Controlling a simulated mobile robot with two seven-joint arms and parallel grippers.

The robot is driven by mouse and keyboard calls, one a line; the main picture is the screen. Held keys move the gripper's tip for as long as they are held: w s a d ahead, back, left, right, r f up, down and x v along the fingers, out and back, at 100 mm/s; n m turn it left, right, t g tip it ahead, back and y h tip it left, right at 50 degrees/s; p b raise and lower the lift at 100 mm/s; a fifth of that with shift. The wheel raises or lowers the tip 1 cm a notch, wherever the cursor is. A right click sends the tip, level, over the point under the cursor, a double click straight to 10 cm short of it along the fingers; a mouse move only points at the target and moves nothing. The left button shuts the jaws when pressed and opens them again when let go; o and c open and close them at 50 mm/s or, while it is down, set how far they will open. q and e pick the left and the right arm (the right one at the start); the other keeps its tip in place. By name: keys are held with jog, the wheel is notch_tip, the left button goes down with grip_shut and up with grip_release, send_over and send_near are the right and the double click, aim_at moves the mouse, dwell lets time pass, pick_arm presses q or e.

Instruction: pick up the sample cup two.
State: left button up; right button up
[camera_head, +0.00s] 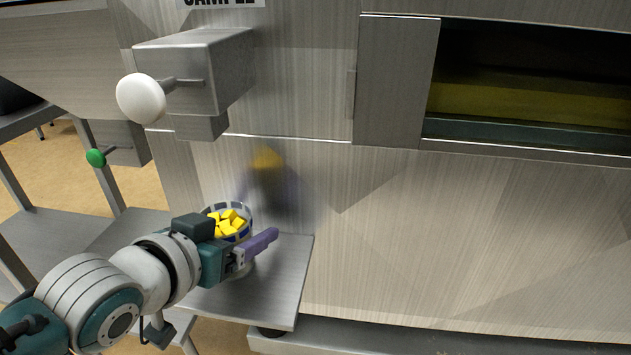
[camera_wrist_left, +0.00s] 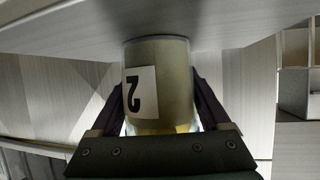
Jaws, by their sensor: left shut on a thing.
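The sample cup two (camera_head: 229,222), filled with yellow cubes, is at the small metal shelf (camera_head: 285,285) under the sample outlet. In the left wrist view, which looks inverted, the cup (camera_wrist_left: 175,80) carries a white label with a "2". My left gripper (camera_head: 246,240) is shut on the cup, with a dark finger on each side of it in the wrist view (camera_wrist_left: 160,100). In the head view the gripper hides part of the cup. The cup's base is at or very close to the shelf; I cannot tell whether they touch. My right gripper is not in view.
The grey sample box (camera_head: 215,70) with a white knob (camera_head: 141,99) overhangs the cup. A green knob (camera_head: 95,158) is further left. The metal machine wall (camera_head: 400,230) stands close behind the shelf. A lower grey table (camera_head: 45,240) is at the left.

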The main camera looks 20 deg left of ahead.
pick_arm(q)
jog(key=c, duration=0.8)
jog(key=shift+r, duration=0.1)
jog(key=shift+c, duration=0.2)
